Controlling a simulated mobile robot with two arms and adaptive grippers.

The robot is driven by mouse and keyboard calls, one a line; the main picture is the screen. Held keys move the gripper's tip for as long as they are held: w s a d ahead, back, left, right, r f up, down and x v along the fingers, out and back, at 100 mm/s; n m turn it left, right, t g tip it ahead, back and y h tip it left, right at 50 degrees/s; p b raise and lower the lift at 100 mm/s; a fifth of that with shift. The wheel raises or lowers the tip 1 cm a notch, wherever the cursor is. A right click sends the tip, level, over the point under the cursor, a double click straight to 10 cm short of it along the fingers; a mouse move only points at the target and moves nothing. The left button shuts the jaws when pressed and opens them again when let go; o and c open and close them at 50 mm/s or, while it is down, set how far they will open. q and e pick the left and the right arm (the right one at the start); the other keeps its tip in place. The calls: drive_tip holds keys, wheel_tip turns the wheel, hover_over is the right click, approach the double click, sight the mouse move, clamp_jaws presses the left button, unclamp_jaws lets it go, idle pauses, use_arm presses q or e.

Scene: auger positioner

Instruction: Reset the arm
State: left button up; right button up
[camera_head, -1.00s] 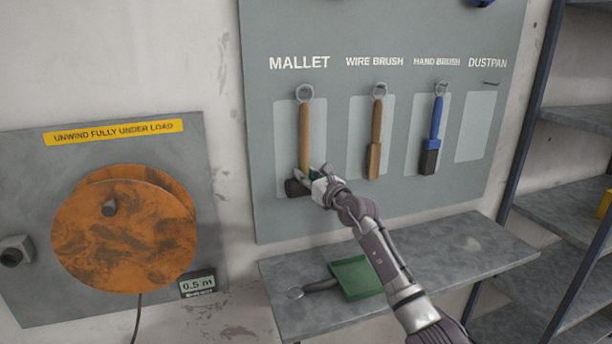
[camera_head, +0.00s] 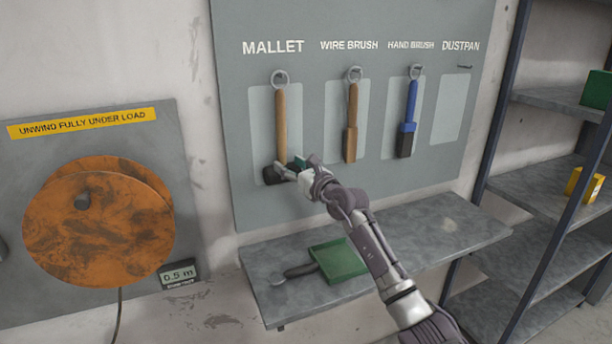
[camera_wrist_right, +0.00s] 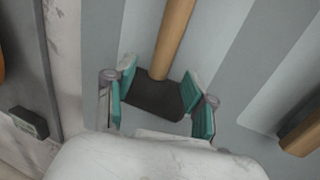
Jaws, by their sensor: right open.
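My right arm reaches up from the lower right in the head view, and its gripper (camera_head: 290,168) is at the head of the mallet (camera_head: 281,120). The mallet hangs head down from a ring on the grey tool board, under the MALLET label. In the right wrist view the open teal-padded fingers (camera_wrist_right: 155,95) stand on either side of the mallet's dark head (camera_wrist_right: 150,98), with its wooden handle rising between them. Whether the pads touch the head I cannot tell. My left gripper is not in view.
The wire brush (camera_head: 351,125) and hand brush (camera_head: 407,125) hang right of the mallet; the DUSTPAN spot is empty. A green dustpan (camera_head: 338,259) lies on the shelf below (camera_head: 440,228). A rusty reel (camera_head: 95,230) is at left, and a shelving rack (camera_head: 560,195) at right.

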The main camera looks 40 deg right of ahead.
drive_tip(key=s, duration=0.8)
drive_tip(key=shift+s+d+f, duration=0.15)
drive_tip(key=shift+s+f, duration=0.05)
drive_tip(key=shift+s, duration=0.05)
